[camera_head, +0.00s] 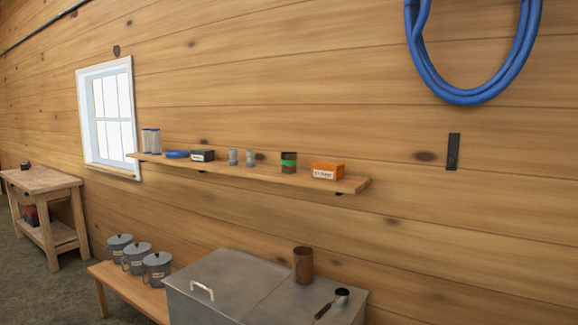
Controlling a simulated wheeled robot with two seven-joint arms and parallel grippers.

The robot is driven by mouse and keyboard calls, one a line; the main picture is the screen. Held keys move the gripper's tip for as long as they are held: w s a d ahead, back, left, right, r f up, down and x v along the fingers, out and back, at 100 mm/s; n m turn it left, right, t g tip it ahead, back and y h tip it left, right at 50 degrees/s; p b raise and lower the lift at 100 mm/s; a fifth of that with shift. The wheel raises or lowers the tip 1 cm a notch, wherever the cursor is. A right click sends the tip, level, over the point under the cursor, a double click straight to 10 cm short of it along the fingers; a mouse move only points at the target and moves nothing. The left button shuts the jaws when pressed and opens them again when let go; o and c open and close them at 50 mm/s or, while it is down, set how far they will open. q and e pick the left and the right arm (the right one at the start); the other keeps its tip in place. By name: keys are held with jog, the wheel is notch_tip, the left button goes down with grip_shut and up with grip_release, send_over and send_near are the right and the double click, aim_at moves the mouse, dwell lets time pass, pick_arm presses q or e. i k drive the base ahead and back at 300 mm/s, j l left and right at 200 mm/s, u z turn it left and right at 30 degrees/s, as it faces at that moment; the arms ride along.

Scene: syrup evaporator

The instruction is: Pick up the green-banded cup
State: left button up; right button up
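The green-banded cup (289,162) is dark with a green band around it. It stands upright on the long wooden wall shelf (240,174), left of an orange box. Neither of my grippers shows in the head view.
The shelf also holds an orange box (327,170), a black box (202,155), small grey fittings (233,157), a blue coil (177,154) and white cylinders (151,141). Below stand a metal evaporator (222,287) with a brown can (303,264) and ladle (341,296), and lidded pots (157,268) on a bench.

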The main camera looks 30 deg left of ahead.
aim_at(288, 160)
jog(key=i+j+u, duration=0.1)
jog(key=i, duration=0.4)
jog(key=i+j, duration=0.25)
jog(key=i, duration=0.25)
jog(key=k+j+u, duration=0.05)
